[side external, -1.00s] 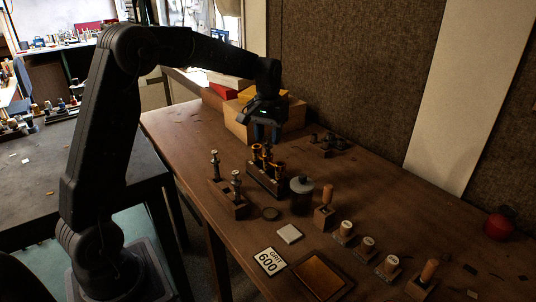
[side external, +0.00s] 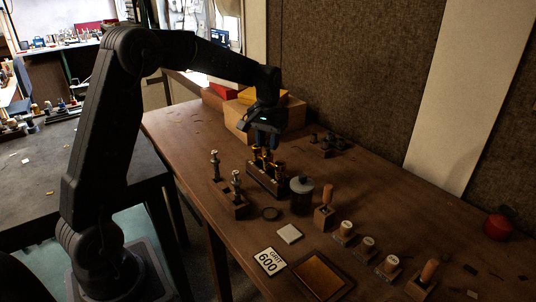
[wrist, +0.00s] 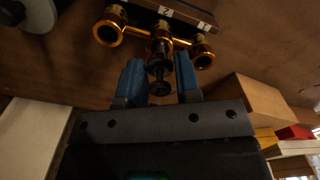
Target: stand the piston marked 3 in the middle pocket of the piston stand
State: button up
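The piston stand (side external: 222,197) is a wooden block left of centre in the side view. One metal piston (side external: 214,165) stands at its far end and another (side external: 236,183) at its near end; the middle between them looks empty. Past it, a dark block holds brass valve casings (side external: 268,160). My gripper (side external: 266,146) is just above these casings. In the wrist view its blue fingers (wrist: 158,82) are open, one each side of a dark piston top (wrist: 159,87) by the middle casing (wrist: 160,43), with gaps both sides. I cannot read a 3 on any piston.
Labels 2 (wrist: 164,11) and 1 (wrist: 203,27) show beside the casings. A dark lidded jar (side external: 301,195) stands right of the casings, and a wooden box (side external: 240,121) behind. A ring (side external: 270,213) and a white pad (side external: 289,234) lie in front.

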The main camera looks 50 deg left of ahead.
jog(key=c, duration=0.5)
jog(key=shift+r, duration=3.95)
jog(key=s+f, duration=0.1)
jog(key=s, duration=1.2)
jog(key=shift+s+f, duration=0.25)
jog(key=shift+f, duration=0.1)
